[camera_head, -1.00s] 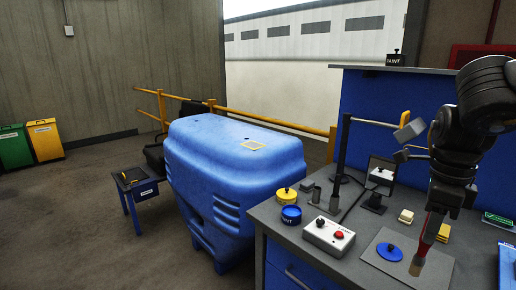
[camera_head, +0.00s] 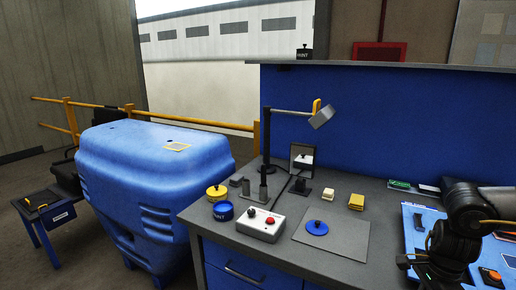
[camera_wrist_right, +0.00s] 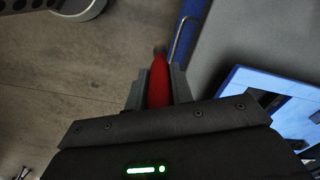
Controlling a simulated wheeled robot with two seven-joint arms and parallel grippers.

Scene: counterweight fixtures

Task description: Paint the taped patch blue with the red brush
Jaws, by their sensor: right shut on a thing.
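The taped patch (camera_head: 177,147) is a small yellow-edged outline on top of the blue counterweight (camera_head: 140,165) at the left of the head view. Its inside looks pale blue. My right gripper (camera_wrist_right: 158,92) is shut on the red brush (camera_wrist_right: 158,76), whose red body and tip show between the fingers in the right wrist view. My right arm is at the lower right of the head view, where the brush cannot be seen. A blue paint tin (camera_head: 223,211) stands on the bench beside a yellow tin (camera_head: 217,193). My left gripper is not in view.
The grey bench holds a control box (camera_head: 261,224) with buttons, a lamp (camera_head: 320,115), a small mirror (camera_head: 302,157), and a grey mat (camera_head: 345,245) with a blue lid (camera_head: 317,228). A yellow rail (camera_head: 200,122) runs behind the counterweight. A small table (camera_head: 45,205) stands at far left.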

